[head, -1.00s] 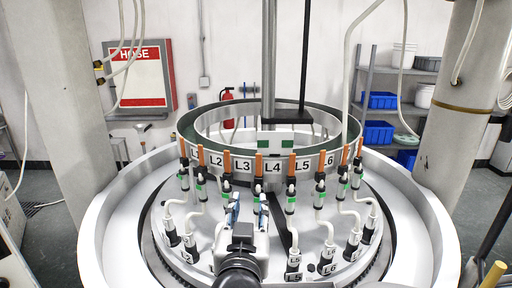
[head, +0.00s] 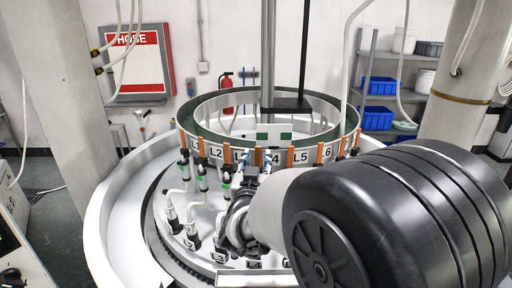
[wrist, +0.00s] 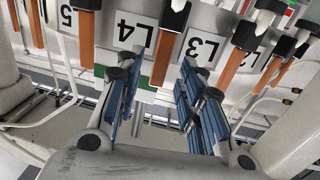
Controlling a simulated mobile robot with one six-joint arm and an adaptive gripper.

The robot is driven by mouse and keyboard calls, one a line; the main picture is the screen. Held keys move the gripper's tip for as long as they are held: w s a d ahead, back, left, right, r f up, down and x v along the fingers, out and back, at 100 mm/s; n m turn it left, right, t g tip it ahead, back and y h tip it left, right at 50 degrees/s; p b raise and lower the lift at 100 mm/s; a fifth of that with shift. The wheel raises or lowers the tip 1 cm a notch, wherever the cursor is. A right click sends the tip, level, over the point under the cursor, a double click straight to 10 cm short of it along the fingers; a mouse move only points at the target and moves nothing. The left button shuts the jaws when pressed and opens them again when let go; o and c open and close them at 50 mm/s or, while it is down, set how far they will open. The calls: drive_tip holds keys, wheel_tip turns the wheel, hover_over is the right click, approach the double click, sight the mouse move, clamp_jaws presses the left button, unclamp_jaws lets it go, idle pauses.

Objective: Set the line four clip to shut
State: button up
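The L4 label (head: 274,156) is on the white ring wall, and it also shows upside down in the wrist view (wrist: 133,33). An orange lever with a black end (wrist: 163,58) stands between the L4 and L3 labels. Another orange lever (wrist: 86,42) stands on the other side of L4. I cannot tell from the labels alone which belongs to line four. My gripper (wrist: 158,78) is open, its blue-padded fingers apart, with the lever between L4 and L3 lying in the gap as seen. Contact is not visible. My arm hides much of this area in the head view.
Similar orange levers stand close on both sides, including one (wrist: 236,60) beyond L3 and one (head: 290,157) beside L5. White hoses (head: 178,195) run below the ring on the left. A central post (head: 268,60) rises behind.

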sight(258, 157)
drive_tip(key=shift+w+d, duration=0.15)
drive_tip(key=shift+w, duration=0.95)
drive_tip(key=shift+c, duration=0.5)
clamp_jaws()
